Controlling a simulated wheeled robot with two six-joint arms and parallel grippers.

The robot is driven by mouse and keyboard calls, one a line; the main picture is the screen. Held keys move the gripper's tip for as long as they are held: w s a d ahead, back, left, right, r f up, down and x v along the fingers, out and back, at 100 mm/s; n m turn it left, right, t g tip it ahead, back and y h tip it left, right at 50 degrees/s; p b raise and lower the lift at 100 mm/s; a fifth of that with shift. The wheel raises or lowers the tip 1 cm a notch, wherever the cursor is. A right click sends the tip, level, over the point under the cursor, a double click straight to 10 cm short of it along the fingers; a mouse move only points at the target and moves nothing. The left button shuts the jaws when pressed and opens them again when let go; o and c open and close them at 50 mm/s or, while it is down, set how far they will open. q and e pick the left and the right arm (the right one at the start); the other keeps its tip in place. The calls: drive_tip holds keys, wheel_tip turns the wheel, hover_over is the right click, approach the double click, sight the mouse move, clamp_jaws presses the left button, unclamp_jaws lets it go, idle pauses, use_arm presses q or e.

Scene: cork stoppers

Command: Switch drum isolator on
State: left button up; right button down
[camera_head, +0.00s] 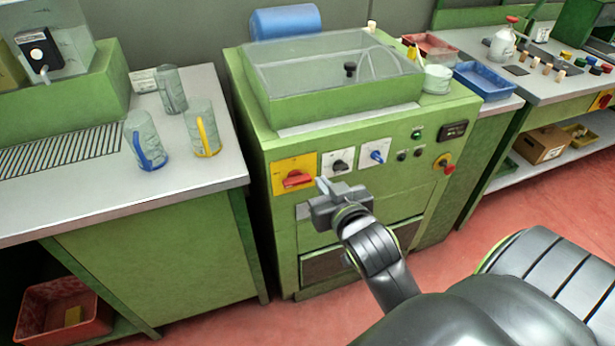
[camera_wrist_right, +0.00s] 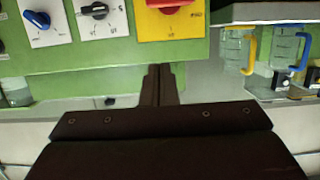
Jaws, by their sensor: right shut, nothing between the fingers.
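A green machine (camera_head: 440,196) carries three rotary switches on its front panel. At the left is a red handle (camera_head: 298,179) on a yellow plate (camera_head: 283,167), lying nearly level. Beside it are a black knob (camera_head: 339,166) and a blue knob (camera_head: 376,156) on white plates. Their labels are too small to read. My right gripper (camera_head: 322,186) is shut and empty in front of the panel, just below and right of the red handle. In the right wrist view its fingers (camera_wrist_right: 160,72) reach towards the panel, between the red handle (camera_wrist_right: 170,5) and the black knob (camera_wrist_right: 95,10).
Right of the knobs are a green light (camera_head: 417,134), a dark display (camera_head: 454,130) and a red stop button (camera_head: 449,169). A bench (camera_head: 225,167) with measuring jugs (camera_head: 203,130) stands at the left. Another bench (camera_head: 500,72) with trays stands at the right.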

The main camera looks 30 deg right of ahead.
hover_over(297, 180)
drive_tip(key=s+d, duration=0.2)
wheel_tip(297, 180, down, 2)
drive_tip(key=shift+a+f, duration=0.1)
drive_tip(key=shift+f, duration=0.15)
drive_tip(key=f, duration=0.3)
drive_tip(key=shift+s, duration=0.2)
drive_tip(key=shift+a+f, duration=0.1)
drive_tip(key=shift+f, duration=0.35)
drive_tip(key=shift+w, duration=0.1)
